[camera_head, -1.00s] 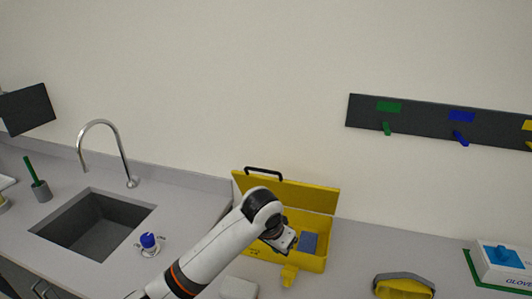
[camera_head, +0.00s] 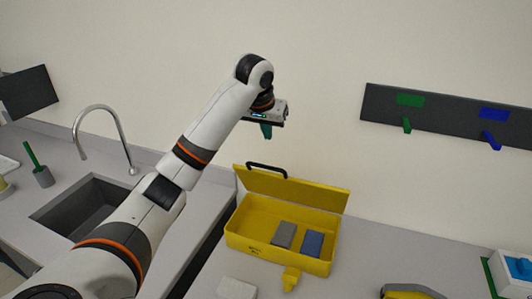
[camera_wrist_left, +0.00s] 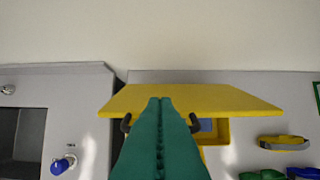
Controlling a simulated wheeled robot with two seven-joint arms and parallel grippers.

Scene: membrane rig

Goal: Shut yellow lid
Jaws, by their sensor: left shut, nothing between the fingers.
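The yellow lid (camera_head: 291,188) stands raised at the back of the yellow case (camera_head: 262,248), with a black handle on its upper edge. The case is open and shows a grey block and a blue block inside. My left gripper (camera_head: 267,131) is above the lid's upper edge, apart from it in the head view, with its green fingers pointing down. In the left wrist view the shut, empty green fingers (camera_wrist_left: 160,104) overlap the lid (camera_wrist_left: 205,98) and hide the middle of the handle. My right gripper is not in view.
A sink (camera_head: 88,212) with a tall faucet (camera_head: 105,140) lies to the left. A yellow latch (camera_head: 290,279) sticks out at the case's front. A rail with coloured hooks (camera_head: 440,117) hangs on the wall at right. A glove box (camera_head: 512,270) stands at far right.

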